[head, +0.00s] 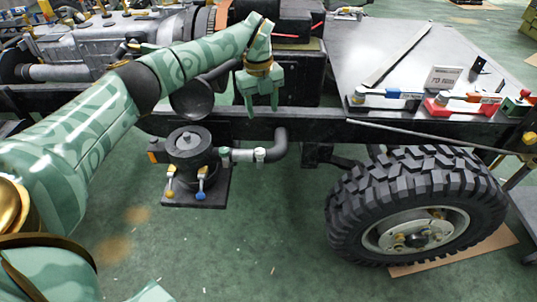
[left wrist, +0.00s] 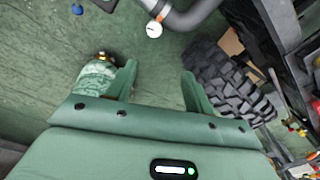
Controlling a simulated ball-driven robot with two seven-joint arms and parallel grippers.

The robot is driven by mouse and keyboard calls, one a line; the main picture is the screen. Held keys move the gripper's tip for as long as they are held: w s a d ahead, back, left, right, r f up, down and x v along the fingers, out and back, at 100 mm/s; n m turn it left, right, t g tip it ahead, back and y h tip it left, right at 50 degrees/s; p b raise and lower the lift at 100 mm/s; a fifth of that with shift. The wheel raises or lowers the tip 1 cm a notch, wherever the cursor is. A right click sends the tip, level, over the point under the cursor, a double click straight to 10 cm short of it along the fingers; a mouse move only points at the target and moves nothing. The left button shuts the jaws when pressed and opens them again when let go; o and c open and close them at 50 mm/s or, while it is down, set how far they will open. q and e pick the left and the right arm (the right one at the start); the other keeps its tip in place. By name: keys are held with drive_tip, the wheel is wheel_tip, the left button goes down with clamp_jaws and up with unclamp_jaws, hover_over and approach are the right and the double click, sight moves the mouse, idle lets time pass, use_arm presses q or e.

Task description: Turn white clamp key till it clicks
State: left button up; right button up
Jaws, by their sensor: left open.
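A small white clamp key (head: 260,155) sits on the dark bent pipe beside the round black canister (head: 190,148), below the chassis rail. In the left wrist view the white key (left wrist: 154,30) shows as a round white piece at the top middle, beyond my fingers. My left gripper (head: 262,110) hangs above the pipe, fingers pointing down, apart from the key. It is open and empty, with bare floor between its fingers (left wrist: 158,74) in the left wrist view. My right gripper is not in view.
The chassis rail (head: 310,130) runs across behind the canister. A big tyre (head: 415,170) stands to the right. Two yellow and blue taps (head: 201,185) sit at the canister's front. A grey deck (head: 400,50) holds blue and red tools. The green floor in front is clear.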

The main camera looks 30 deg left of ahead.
use_arm(q)
drive_tip(key=a, duration=0.1)
drive_tip(key=m+b, duration=0.1)
drive_tip(key=b, duration=0.4)
hover_over(260, 151)
drive_tip(key=shift+y, duration=0.3)
wheel_tip(260, 151, down, 12)
drive_tip(key=shift+a+f, duration=0.1)
drive_tip(key=shift+f, duration=0.05)
wheel_tip(260, 151, down, 4)
drive_tip(key=shift+f+b, duration=0.15)
drive_tip(key=shift+b, duration=0.7)
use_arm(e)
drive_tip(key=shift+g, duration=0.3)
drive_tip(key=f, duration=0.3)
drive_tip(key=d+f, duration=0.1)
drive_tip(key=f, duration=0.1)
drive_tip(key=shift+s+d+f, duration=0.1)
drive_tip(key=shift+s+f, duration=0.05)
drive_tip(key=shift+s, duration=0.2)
use_arm(q)
drive_tip(key=shift+c, duration=0.3)
drive_tip(key=c, duration=0.9)
